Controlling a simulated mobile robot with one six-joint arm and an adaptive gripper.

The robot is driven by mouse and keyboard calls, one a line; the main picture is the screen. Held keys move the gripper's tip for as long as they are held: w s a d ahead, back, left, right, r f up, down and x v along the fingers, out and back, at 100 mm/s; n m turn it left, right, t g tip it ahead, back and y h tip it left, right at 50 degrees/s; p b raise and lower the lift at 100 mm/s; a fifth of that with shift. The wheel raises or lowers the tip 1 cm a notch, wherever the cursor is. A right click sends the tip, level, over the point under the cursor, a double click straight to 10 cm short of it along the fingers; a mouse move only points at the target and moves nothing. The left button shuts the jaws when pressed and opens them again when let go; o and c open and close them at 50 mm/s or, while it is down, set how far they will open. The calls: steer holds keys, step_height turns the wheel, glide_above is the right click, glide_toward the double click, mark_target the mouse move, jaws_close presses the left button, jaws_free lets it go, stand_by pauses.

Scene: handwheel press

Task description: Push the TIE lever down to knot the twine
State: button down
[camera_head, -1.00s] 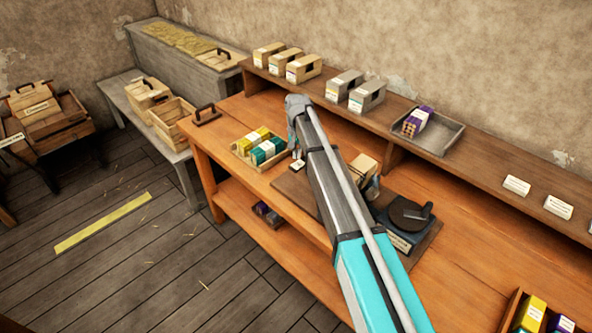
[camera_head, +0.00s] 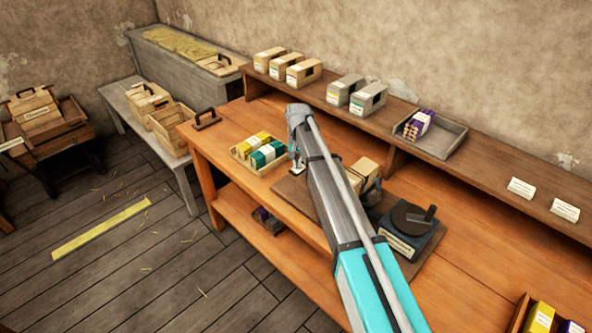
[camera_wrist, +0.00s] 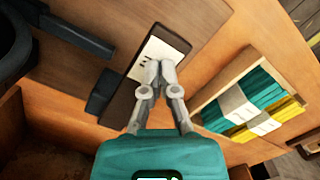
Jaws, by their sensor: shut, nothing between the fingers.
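The TIE lever appears to be the dark brown bar with a white plate (camera_wrist: 157,58) in the wrist view. The plate's dark marks are too small to read surely. My gripper (camera_wrist: 161,68) is shut and empty, its fingertips together over the plate. I cannot tell whether they touch it. In the head view a small white plate (camera_head: 298,171) shows below the end of my arm, at the left end of the dark base board (camera_head: 290,187). My arm hides much of this board and the twine is not clearly visible.
A tray of green and yellow bundles (camera_head: 259,151) stands left of the board; it also shows in the wrist view (camera_wrist: 250,104). A pale block (camera_head: 363,168) and a dark handwheel (camera_head: 410,217) are to the right. The shelf (camera_head: 470,184) runs behind.

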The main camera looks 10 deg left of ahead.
mark_target(297, 171)
steer(key=shift+f+b, duration=1.85)
steer(key=shift+f, duration=0.2)
steer(key=shift+w+a+r, duration=0.1)
steer(key=shift+w+r, duration=0.2)
steer(key=shift+w, duration=0.25)
steer(key=shift+w+a+r+p, duration=0.15)
steer(key=shift+w+p, duration=0.15)
steer(key=shift+w, duration=0.2)
steer(key=shift+w+d+r+p, duration=0.15)
steer(key=shift+w+p, duration=0.15)
steer(key=shift+w, duration=0.2)
